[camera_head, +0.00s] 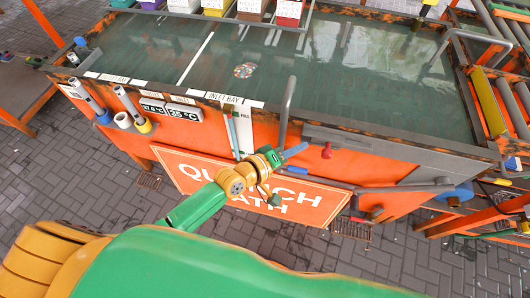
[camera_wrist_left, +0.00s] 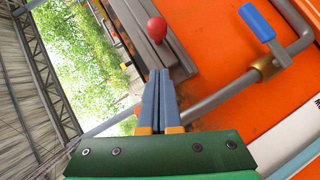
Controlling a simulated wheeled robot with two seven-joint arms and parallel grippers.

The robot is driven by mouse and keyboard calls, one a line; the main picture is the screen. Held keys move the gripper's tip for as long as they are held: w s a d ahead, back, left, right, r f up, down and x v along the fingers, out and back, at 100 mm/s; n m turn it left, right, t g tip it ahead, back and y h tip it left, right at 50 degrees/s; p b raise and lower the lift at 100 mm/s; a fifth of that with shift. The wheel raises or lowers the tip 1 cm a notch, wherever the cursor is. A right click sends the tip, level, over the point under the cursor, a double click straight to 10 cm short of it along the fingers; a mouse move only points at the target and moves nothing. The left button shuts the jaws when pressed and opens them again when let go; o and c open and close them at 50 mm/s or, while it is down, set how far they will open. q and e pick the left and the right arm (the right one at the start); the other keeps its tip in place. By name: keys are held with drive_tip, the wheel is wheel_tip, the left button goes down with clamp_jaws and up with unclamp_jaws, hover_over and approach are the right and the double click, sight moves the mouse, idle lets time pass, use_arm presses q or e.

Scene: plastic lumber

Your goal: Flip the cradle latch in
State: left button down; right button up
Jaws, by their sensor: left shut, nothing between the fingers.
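A red knob (camera_head: 326,150) sits at a grey bar (camera_head: 352,139) along the tank's front edge. The red knob (camera_wrist_left: 157,28) and the grey bar (camera_wrist_left: 138,30) also show in the left wrist view, past the fingertips. The knob may belong to the cradle latch, but I cannot tell for sure. My left gripper (camera_head: 304,147) is shut and empty, its blue fingers pointing right, a little left of the knob. In the left wrist view its fingers (camera_wrist_left: 159,74) lie together, with a visible gap to the knob. My right gripper is not in view.
A grey pipe (camera_head: 287,110) rises beside my gripper. A blue lever (camera_wrist_left: 257,22) is on a pipe with a brass collar. The orange tank (camera_head: 385,172) holds dark water. A Quench Bath sign (camera_head: 310,205) hangs below. Racks with pipes (camera_head: 490,103) stand right.

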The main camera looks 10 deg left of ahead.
use_arm(q)
drive_tip(key=v, duration=0.8)
drive_tip(key=shift+s+r+p, duration=0.15)
drive_tip(key=shift+s+p, duration=0.15)
drive_tip(key=shift+s, duration=0.1)
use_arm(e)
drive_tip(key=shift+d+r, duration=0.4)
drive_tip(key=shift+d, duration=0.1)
